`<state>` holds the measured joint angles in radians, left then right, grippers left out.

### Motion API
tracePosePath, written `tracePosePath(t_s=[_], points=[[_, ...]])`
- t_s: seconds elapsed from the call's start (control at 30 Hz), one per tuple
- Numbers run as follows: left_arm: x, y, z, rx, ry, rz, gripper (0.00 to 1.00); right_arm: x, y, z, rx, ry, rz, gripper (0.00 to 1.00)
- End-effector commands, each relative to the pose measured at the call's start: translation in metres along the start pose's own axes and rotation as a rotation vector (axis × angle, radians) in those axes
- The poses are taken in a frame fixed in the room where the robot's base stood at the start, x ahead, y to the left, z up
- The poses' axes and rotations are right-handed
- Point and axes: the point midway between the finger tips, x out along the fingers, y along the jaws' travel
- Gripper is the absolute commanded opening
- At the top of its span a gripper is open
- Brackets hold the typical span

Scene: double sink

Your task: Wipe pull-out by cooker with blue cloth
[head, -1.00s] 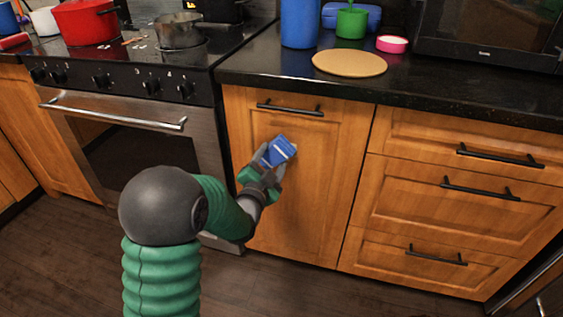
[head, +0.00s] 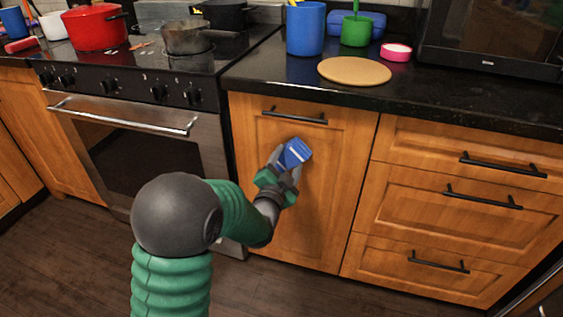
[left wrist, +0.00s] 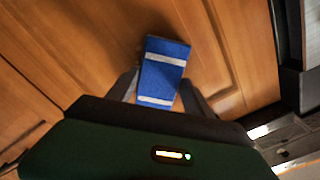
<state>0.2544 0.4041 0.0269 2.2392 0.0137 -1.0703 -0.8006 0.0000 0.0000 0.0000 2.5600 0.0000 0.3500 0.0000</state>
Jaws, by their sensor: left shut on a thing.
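The blue cloth (head: 297,152) with white stripes is in my left gripper (head: 285,168), which is shut on it. In the left wrist view the cloth (left wrist: 163,72) shows between the two fingers, in front of the wood. The pull-out (head: 318,215) is the tall wooden front right of the cooker (head: 140,160), with a black bar handle (head: 294,117) at its top, and it looks closed. The cloth is in front of the pull-out's upper middle, below the handle. I cannot tell whether it touches the wood. My right gripper is not in view.
Drawers with black handles (head: 438,262) are to the right of the pull-out. The black worktop (head: 430,95) above juts over the fronts and holds a tan round board (head: 355,71), a blue cup (head: 305,30) and a green cup (head: 356,31). The cooker's handle (head: 125,116) sticks out.

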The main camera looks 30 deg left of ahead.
Motion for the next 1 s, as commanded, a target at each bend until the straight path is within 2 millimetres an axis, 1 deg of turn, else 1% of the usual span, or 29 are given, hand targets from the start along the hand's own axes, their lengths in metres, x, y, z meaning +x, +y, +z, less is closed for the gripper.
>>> tracePosePath(t_s=[0.03,0.2,0.3,0.43,0.57,0.8,1.0], points=[[0.001,0.005,-0.008,-0.001,0.011,0.005,0.27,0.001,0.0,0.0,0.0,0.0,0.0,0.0],[-0.001,0.018,-0.021,-0.001,0.012,0.005,0.27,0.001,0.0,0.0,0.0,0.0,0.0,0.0],[-0.001,0.023,-0.026,0.0,0.011,0.004,0.27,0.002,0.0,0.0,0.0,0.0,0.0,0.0],[-0.004,0.024,-0.027,0.001,0.01,0.004,0.27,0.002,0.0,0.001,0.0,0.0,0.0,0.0],[-0.003,0.019,-0.021,0.0,0.006,0.001,0.27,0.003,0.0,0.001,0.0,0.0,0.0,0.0],[-0.001,0.001,-0.002,0.001,0.004,0.0,0.27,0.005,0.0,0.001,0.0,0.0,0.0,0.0],[-0.001,-0.005,0.003,0.0,0.004,-0.001,0.27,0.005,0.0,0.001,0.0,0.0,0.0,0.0]])
